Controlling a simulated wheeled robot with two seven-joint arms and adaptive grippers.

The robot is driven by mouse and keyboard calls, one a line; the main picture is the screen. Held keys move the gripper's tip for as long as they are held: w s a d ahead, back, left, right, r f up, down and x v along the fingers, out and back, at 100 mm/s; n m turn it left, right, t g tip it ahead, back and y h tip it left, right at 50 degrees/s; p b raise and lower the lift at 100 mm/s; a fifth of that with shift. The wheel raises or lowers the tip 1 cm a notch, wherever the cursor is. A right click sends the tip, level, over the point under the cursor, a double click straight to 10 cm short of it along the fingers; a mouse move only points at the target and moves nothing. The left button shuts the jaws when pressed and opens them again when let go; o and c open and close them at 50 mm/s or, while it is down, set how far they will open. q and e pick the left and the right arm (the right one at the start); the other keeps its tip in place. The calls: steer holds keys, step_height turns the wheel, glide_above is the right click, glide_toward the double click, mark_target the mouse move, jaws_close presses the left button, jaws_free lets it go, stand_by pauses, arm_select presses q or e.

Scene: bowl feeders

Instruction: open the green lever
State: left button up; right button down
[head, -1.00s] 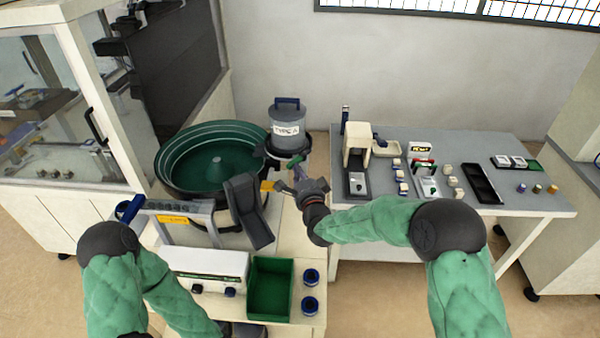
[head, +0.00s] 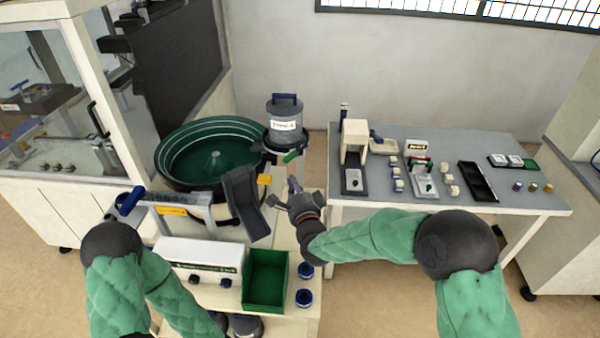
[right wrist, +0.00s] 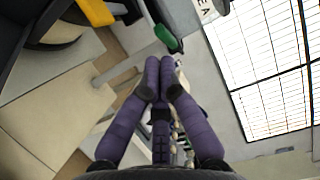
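The green lever (head: 291,156) sticks out below the grey hopper labelled TYPE A (head: 285,118), beside the green bowl. It also shows in the right wrist view (right wrist: 167,38), beyond the fingertips. My right gripper (head: 293,184) is just below and in front of the lever in the head view, apart from it. In the right wrist view its purple fingers (right wrist: 159,75) come together at the tips with nothing between them. For my left gripper, only dark parts show at the bottom edge of the head view, and its fingers cannot be made out.
The green bowl feeder (head: 190,155) and its dark chute (head: 243,200) stand left of my right gripper. A green bin (head: 265,282) and a white control box (head: 198,255) are in front. A grey table (head: 440,150) with small parts is at the right.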

steer(key=s, duration=0.1)
steer(key=s+a, duration=0.1)
steer(key=s, duration=0.1)
steer(key=shift+s+a+r, duration=0.1)
steer(key=shift+s+a, duration=0.15)
stand_by(0.4)
